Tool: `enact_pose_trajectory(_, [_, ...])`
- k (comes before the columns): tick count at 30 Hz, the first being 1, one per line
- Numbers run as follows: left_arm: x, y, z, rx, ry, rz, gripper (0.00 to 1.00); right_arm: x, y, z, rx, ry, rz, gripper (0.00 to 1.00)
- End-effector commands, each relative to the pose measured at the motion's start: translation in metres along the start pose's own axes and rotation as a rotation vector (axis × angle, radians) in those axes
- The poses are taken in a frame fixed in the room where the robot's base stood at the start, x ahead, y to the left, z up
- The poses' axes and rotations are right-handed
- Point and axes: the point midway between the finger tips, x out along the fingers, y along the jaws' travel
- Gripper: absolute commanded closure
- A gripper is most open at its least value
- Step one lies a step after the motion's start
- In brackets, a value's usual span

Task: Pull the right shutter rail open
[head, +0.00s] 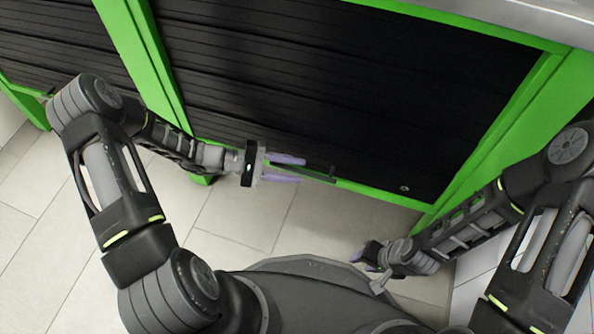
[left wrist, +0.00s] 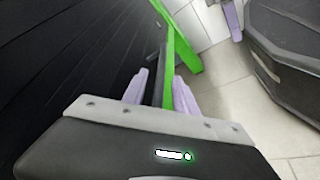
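The right shutter (head: 350,95) is a black slatted panel in a green frame, and it is down. Its rail (head: 318,177) is a thin dark bar along the lower edge, just above the green bottom strip. My left gripper (head: 292,169) is open at the rail, its purple fingers pointing right along it. In the left wrist view, the rail (left wrist: 161,75) runs away from the gap between the fingers (left wrist: 160,92), with space visible beside it; contact is not clear. My right gripper (head: 364,262) is low, away from the shutter, its fingers partly hidden.
A green post (head: 150,60) divides the right shutter from the left shutter (head: 60,45). Another green post (head: 510,130) stands at the right. A grey worktop edge (head: 500,12) is above. The tiled floor (head: 250,220) in front is clear.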

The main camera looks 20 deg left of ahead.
Motion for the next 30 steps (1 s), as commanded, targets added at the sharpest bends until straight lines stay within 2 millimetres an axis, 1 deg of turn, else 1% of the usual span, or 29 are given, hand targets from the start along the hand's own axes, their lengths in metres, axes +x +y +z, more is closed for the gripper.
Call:
enact_pose_trajectory(1, [0.0057,-0.0012,-0.0004,0.000,-0.002,0.000,0.66,0.0029,0.0009,-0.0001,0.000,0.001,0.000,0.64])
enact_pose_trajectory(4, [0.0117,-0.0006,-0.0003,0.000,0.000,0.000,0.66,0.0039,0.0011,-0.0003,0.000,0.002,0.000,0.64])
enact_pose_trajectory(12, [0.0130,-0.0001,0.0000,0.000,0.001,-0.001,0.66,0.0036,0.0009,-0.0005,0.000,0.002,0.000,0.64])
enact_pose_trajectory(14, [0.0129,-0.0001,0.0000,0.000,0.001,-0.001,0.70,0.0036,0.0009,-0.0005,0.000,0.002,0.000,0.64])
enact_pose_trajectory(25, [0.0127,-0.0002,0.0000,-0.001,0.001,-0.001,1.00,0.0035,0.0010,-0.0005,0.000,0.002,0.000,0.64])
enact_pose_trajectory(30, [0.0127,-0.0002,0.0001,-0.001,0.000,-0.001,1.00,0.0035,0.0010,-0.0005,0.000,0.002,0.000,0.64])
